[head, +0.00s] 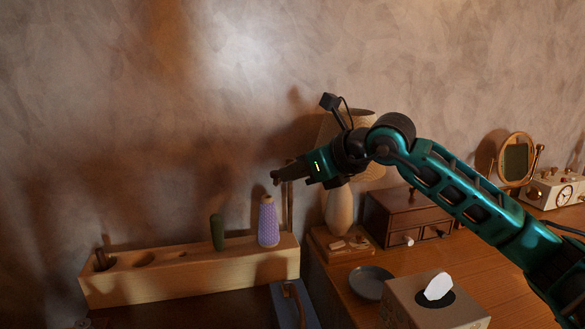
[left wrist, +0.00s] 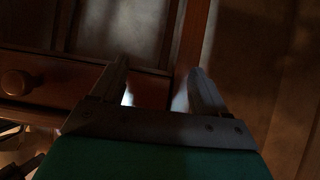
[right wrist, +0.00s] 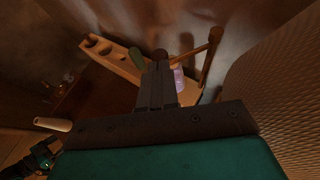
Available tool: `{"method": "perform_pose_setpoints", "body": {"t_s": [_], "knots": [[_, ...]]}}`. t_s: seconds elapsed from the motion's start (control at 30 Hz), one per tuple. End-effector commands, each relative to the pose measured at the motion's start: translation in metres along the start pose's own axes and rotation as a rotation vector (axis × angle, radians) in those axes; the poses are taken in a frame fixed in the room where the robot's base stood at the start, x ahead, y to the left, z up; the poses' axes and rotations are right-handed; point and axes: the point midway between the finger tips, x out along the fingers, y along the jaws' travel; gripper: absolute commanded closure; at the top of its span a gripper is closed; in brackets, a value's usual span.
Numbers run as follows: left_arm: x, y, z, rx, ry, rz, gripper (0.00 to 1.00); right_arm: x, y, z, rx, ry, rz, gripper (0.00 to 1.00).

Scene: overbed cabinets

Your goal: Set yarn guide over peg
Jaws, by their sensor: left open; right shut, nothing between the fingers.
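A wooden arm (right wrist: 188,49) with a round dark end sits on an upright post (head: 290,205) at the right end of the rack; it looks like the yarn guide. My right gripper (head: 278,178) is shut and empty, its tips close to the arm's round end; I cannot tell whether they touch. It also shows in the right wrist view (right wrist: 159,72). A purple yarn cone (head: 268,224) stands upright on the rack below the tips, partly hidden by the fingers in the right wrist view. I cannot tell which part is the peg. My left gripper (left wrist: 158,75) is open and empty.
The pale wooden rack (head: 190,276) has holes and a green upright piece (head: 217,232). A lamp (head: 340,208) stands close behind my right arm. A drawer box (head: 405,215), a dish (head: 370,282) and a tissue box (head: 430,305) are at right. A wooden drawer front (left wrist: 70,82) is near my left gripper.

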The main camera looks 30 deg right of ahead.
Motion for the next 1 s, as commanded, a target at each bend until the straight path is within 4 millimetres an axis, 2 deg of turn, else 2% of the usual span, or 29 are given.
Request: {"method": "perform_pose_setpoints", "body": {"t_s": [1.0], "knots": [[0.0003,0.0024,-0.0053,-0.011,0.009,0.001,0.25,0.01,0.0057,0.0051,0.0,-0.001,-0.001,1.0]]}}
